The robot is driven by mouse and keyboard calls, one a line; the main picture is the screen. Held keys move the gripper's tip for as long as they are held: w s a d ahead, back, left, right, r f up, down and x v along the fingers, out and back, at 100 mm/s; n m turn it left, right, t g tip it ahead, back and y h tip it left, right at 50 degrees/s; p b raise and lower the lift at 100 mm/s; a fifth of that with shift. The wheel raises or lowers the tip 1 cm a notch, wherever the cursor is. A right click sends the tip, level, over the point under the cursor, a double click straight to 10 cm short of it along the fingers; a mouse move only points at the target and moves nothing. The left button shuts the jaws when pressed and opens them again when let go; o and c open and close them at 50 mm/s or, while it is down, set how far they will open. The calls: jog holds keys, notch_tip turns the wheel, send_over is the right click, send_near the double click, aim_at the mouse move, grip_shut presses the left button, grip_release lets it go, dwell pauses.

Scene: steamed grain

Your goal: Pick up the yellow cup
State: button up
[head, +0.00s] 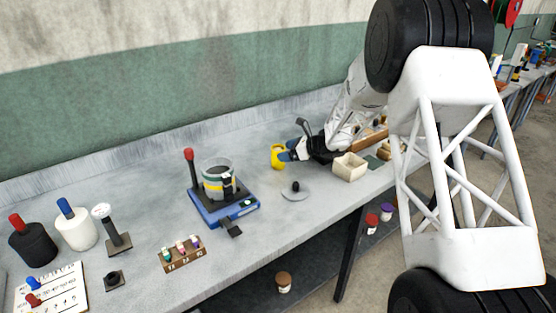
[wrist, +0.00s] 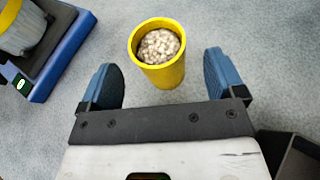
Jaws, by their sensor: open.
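The yellow cup (wrist: 164,76) stands upright on the grey bench and is full of pale grains. In the wrist view it sits ahead of my gripper (wrist: 165,80), roughly centred, its lower part between the two blue fingertips. The fingers are spread apart, one on each side, with a gap to the cup on both sides. In the head view the yellow cup (head: 277,156) is just left of my gripper (head: 288,151), which partly covers it.
A blue scale (head: 226,207) with a round container (head: 217,182) on it stands to the left. A round lid with a black knob (head: 295,190) lies in front of the cup. A cream box (head: 349,167) stands to the right. The bench between the scale and cup is clear.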

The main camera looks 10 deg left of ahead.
jog(key=shift+x, duration=2.05)
jog(key=shift+c, duration=0.2)
grip_shut()
